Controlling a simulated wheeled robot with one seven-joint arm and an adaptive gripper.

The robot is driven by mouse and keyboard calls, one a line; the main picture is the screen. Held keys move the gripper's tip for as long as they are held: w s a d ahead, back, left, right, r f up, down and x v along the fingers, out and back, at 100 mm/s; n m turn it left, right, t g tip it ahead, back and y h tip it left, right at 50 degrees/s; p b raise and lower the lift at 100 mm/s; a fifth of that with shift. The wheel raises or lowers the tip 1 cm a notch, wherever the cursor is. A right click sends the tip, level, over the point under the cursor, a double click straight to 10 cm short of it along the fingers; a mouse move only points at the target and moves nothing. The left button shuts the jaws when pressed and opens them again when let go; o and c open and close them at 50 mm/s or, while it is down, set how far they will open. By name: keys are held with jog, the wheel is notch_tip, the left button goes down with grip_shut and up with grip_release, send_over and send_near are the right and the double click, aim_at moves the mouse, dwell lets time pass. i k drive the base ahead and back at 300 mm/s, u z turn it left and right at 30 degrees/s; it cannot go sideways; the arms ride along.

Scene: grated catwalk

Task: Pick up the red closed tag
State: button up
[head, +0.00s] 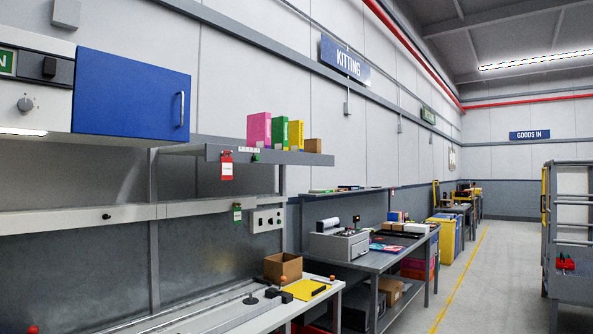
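A smaller green tag (237,213) hangs lower and slightly to the right, by the rail (190,208). My gripper is not in view in the head picture.
Pink, green and yellow binders (259,130) and a small box stand on the shelf. Below is a bench with an open cardboard box (283,267) and a yellow pad (306,290). A blue cabinet (130,95) hangs upper left. The floor (480,290) right of the benches is clear.

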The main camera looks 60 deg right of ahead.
aim_at(226, 162)
jog(key=z, duration=1.75)
jog(key=i, duration=1.2)
jog(key=u, duration=0.75)
